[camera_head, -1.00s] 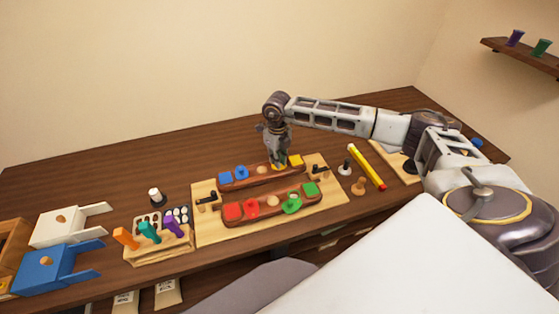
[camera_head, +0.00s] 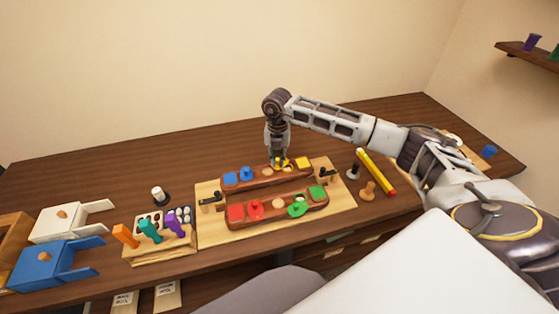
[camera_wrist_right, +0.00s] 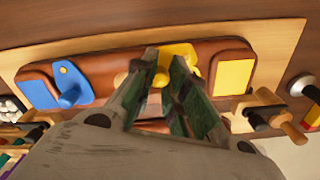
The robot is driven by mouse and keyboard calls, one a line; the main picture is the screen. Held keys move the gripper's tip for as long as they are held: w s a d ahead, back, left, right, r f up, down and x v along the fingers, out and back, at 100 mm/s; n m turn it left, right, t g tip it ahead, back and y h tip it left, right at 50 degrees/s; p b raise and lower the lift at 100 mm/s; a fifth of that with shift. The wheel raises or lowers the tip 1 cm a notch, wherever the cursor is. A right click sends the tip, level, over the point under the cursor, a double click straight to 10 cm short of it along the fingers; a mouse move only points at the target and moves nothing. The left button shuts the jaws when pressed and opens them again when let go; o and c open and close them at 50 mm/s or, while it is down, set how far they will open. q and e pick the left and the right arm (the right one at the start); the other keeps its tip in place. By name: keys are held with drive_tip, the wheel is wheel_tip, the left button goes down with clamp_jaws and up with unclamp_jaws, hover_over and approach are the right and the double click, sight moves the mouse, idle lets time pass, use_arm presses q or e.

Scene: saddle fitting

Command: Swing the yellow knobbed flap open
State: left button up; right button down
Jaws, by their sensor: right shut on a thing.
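The yellow knobbed flap (camera_head: 282,161) is on the back red-brown wooden bar (camera_head: 262,176), left of a yellow square (camera_head: 303,163). My right gripper (camera_head: 278,157) comes down on it from above. In the right wrist view the fingers (camera_wrist_right: 166,72) are shut on the flap's knob, and they hide it. The yellow plate (camera_wrist_right: 180,51) shows behind and around the fingertips. The fingers cover part of the bar beneath, so I cannot tell how far the flap is turned. My left gripper is not in view.
A blue flap (camera_wrist_right: 68,82) and a wooden knob are left on the same bar. A front bar holds red and green flaps (camera_head: 297,208). Black-and-wood clamps (camera_head: 211,200) flank the bars. A yellow-red stick (camera_head: 376,172) and small knobbed pieces (camera_head: 368,189) lie to the right.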

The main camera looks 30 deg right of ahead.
drive_tip(key=m, duration=0.1)
drive_tip(key=w+m, duration=0.1)
drive_tip(key=m, duration=0.2)
drive_tip(key=shift+w+m, duration=0.25)
drive_tip(key=shift+m, duration=0.15)
drive_tip(key=shift+w+d+m, duration=0.1)
drive_tip(key=shift+w+m, duration=0.1)
drive_tip(key=shift+m, duration=0.5)
drive_tip(key=shift+w+d+m, duration=0.1)
drive_tip(key=shift+w+m, duration=0.05)
drive_tip(key=shift+m, duration=0.55)
drive_tip(key=shift+r, duration=0.1)
drive_tip(key=c, duration=1.4)
unclamp_jaws()
wheel_tip(320, 180, up, 12)
drive_tip(key=shift+f, duration=0.1)
